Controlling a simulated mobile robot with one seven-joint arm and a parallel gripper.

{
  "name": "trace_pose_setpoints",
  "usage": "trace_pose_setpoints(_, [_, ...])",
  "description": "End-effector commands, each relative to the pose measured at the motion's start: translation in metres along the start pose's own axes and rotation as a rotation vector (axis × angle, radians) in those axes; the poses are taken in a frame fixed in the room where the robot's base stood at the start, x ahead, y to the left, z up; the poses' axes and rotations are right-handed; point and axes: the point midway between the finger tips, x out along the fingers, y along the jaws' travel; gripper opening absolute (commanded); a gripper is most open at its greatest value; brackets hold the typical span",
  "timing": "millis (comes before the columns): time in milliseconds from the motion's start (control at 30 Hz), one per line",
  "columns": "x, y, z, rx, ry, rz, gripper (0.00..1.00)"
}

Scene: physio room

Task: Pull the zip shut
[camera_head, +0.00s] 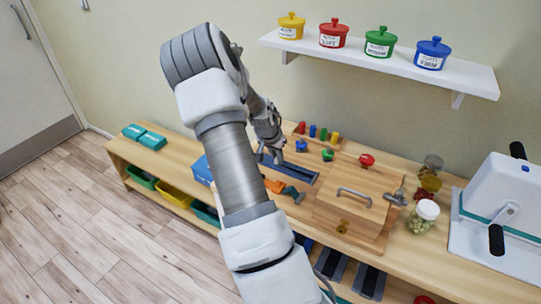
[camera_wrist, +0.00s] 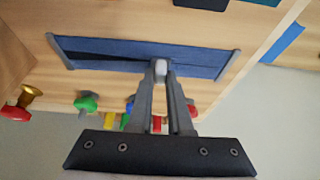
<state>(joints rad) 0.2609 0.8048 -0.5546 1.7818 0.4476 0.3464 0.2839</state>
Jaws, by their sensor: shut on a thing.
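The zip is set in a blue fabric strip with grey end bars, lying on the wooden bench; the blue strip (camera_head: 298,172) shows partly behind my arm in the head view. In the wrist view the strip (camera_wrist: 205,64) spans the upper middle. A dark open gap runs from its left end and narrows towards the pale zip pull (camera_wrist: 160,68). Right of the pull the two sides look together. My gripper (camera_wrist: 160,78) is shut on the pull near the middle of the strip. In the head view my gripper (camera_head: 274,154) is small and partly hides the strip.
Coloured pegs (camera_head: 323,133) and knobs stand behind the strip, near the wall. A wooden box (camera_head: 340,215) with a metal handle stands to its right, then a lidded jar (camera_head: 422,217) and a white machine (camera_head: 500,205). A shelf (camera_head: 400,66) holds coloured pots above.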

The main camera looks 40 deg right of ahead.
Motion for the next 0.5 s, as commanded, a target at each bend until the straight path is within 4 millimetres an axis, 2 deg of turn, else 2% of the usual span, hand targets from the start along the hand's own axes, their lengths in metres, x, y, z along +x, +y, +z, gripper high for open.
trace_pose_setpoints(33, [0.004,0.019,0.000,0.008,0.000,0.005,0.00])
trace_pose_setpoints(300, [0.005,0.085,0.001,0.010,0.001,0.004,0.00])
trace_pose_setpoints(500, [0.002,0.112,0.000,0.005,0.002,0.003,0.00])
